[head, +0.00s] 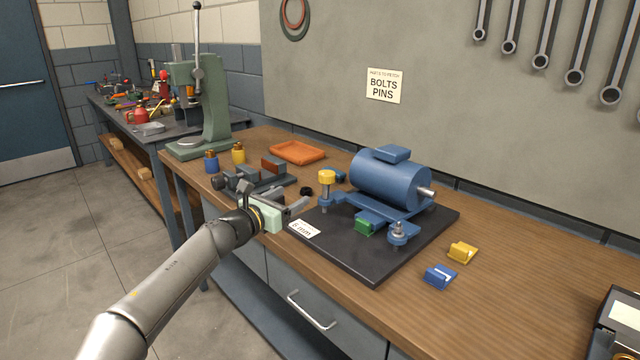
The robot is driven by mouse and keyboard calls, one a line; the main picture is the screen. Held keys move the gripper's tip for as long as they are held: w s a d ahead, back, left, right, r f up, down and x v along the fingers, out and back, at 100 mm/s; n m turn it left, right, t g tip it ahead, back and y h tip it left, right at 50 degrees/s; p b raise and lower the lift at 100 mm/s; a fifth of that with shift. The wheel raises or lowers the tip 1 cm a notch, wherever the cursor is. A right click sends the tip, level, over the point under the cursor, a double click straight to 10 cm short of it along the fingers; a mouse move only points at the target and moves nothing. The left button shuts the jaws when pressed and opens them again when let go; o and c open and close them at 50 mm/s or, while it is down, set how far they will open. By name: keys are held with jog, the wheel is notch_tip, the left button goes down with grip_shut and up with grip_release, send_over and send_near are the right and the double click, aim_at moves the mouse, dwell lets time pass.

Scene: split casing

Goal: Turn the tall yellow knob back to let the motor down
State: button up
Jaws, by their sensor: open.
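The blue motor (385,180) sits on blue feet over a black base plate (370,258). The tall yellow knob (326,177) stands upright on a post at the motor's left end. A green block (365,227) is under the motor's front side. My gripper (298,203) is open and empty, a little left of and lower in the picture than the yellow knob, apart from it. Whether the motor's feet touch the plate is too small to tell.
A white "6 mm" card (304,229) lies at the plate's left corner. A grey vise (255,178) and an orange tray (297,152) are behind my gripper. A yellow block (462,252) and a blue block (439,276) lie right of the plate.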

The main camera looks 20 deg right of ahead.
aim_at(331, 174)
jog(key=x, duration=1.7)
jog(key=shift+s+d, duration=0.15)
jog(key=shift+d, duration=0.15)
jog(key=c, duration=1)
